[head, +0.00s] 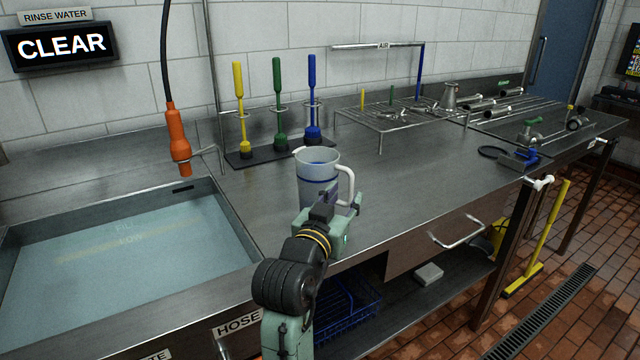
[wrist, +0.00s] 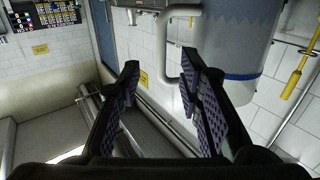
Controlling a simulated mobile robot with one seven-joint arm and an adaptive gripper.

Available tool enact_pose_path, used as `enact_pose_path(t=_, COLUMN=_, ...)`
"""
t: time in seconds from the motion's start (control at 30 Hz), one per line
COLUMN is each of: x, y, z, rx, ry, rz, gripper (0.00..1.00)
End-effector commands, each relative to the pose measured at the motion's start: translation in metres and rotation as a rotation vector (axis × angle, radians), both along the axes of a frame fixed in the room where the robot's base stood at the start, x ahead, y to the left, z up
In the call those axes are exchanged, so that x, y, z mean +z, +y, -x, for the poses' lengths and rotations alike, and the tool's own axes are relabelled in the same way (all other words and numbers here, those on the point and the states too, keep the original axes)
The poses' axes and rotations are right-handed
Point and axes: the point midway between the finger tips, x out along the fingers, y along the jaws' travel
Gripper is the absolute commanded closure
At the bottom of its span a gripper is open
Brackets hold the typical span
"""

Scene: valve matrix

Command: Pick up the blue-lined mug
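The mug (head: 317,180) stands upright on the steel counter near its front edge, right of the sink. It is a pale jug-like vessel with blue lines and a white handle (head: 347,185) on its right. In the wrist view the mug (wrist: 232,45) fills the upper right, with its handle (wrist: 164,55) showing between and beyond the fingertips. My gripper (head: 338,208) is at the near side of the mug, below the handle, and hides the mug's lower part.
A water-filled sink (head: 120,240) is at left, with an orange hose nozzle (head: 179,140) hanging above it. Yellow, green and blue brushes (head: 279,110) stand behind the mug. A wire rack (head: 400,113) with parts is farther right.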

Motion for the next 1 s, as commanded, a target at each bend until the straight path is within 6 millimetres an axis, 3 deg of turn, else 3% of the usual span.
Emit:
enact_pose_path(t=0.47, x=0.005, y=-0.016, z=-0.052, rx=0.001, ry=0.001, rz=0.000, gripper=0.67)
enact_pose_path(t=0.73, x=0.004, y=-0.016, z=-0.054, rx=0.002, ry=-0.002, rz=0.000, gripper=0.67)
enact_pose_path(t=1.0, x=0.004, y=-0.016, z=-0.054, rx=0.003, ry=-0.002, rz=0.000, gripper=0.85)
